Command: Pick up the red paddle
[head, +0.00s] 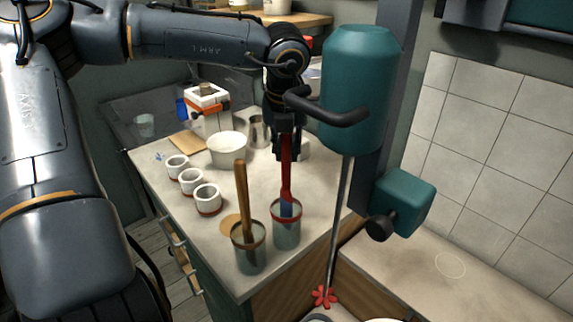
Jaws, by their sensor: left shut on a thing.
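The red paddle (286,180) stands upright, its lower end with a blue part inside a glass-like jar with a red rim (286,232). My left gripper (286,148) comes down from above and is shut on the top of the red paddle's handle. The paddle's lower end is still within the jar. My right gripper is not in view.
A second jar (249,258) with a wooden-handled tool (242,185) stands close to the left. Several small white cups (207,198), a white bucket (227,150) and a white-orange device (207,105) stand on the counter. A teal mixer (360,90) with a long shaft stands close on the right.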

